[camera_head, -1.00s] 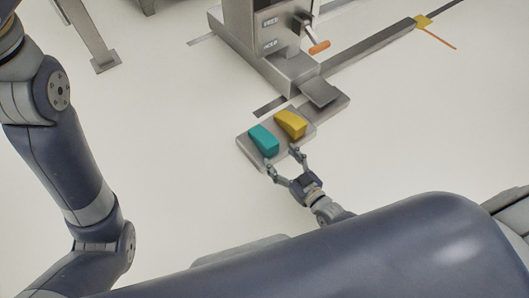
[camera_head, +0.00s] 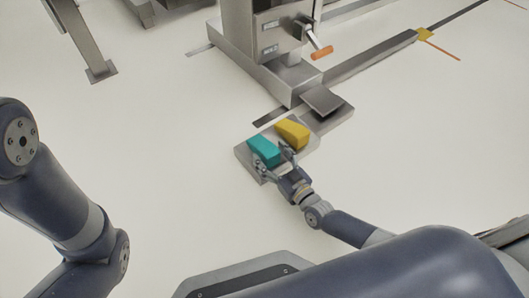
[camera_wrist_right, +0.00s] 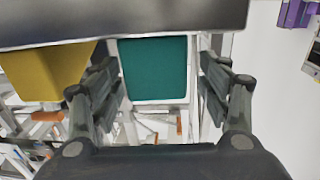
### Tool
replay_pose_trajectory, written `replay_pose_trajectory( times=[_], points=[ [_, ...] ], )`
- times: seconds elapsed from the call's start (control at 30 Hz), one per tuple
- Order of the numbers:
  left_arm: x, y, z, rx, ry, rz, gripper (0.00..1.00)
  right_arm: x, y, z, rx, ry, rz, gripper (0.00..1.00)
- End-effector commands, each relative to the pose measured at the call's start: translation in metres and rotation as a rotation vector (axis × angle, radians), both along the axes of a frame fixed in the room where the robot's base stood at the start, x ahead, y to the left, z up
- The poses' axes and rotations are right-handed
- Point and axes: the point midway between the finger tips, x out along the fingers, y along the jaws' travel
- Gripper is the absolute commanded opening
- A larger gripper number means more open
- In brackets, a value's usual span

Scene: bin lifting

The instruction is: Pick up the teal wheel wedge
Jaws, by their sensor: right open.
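The teal wheel wedge (camera_head: 264,151) lies on a grey metal plate (camera_head: 244,160) at the foot of the machine, left of a yellow wedge (camera_head: 293,134). My right gripper (camera_head: 274,160) is at the near end of the teal wedge, its fingers apart. In the right wrist view the teal wedge (camera_wrist_right: 152,68) shows between the two open fingers of my right gripper (camera_wrist_right: 160,85), with a gap on each side. The yellow wedge (camera_wrist_right: 46,68) is outside the left finger there. My left gripper is out of view; only part of that arm shows.
The metal machine (camera_head: 264,40) with an orange-tipped lever (camera_head: 321,52) stands behind the wedges. A grey pedal-like plate (camera_head: 320,101) is right of the yellow wedge. A metal post (camera_head: 80,40) stands at upper left. The pale floor left of the plate is clear.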

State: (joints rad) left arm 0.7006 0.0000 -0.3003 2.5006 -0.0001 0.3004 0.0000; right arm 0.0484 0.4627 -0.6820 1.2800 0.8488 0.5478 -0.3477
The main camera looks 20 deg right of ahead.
Motion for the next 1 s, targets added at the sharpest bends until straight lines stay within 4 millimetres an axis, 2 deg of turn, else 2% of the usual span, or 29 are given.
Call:
replay_pose_trajectory(
  times=[0.03,0.1,0.3,0.67,0.93,1.0],
  points=[
    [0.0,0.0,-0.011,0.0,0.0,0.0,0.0,0.006,0.001,-0.005,0.0,-0.003,0.0,0.7],
    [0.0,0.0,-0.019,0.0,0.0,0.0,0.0,0.015,0.002,-0.006,0.0,-0.004,0.0,0.7],
    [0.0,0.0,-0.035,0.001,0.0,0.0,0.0,0.036,0.007,-0.005,0.001,-0.003,-0.001,0.7],
    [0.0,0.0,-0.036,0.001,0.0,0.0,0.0,0.043,0.009,-0.002,0.0,0.0,-0.001,0.7],
    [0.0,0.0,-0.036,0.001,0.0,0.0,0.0,0.043,0.009,-0.002,0.0,0.0,-0.001,0.11],
    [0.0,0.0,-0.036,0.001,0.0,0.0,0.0,0.043,0.009,0.0,0.001,-0.004,-0.001,0.1]
  ],
)
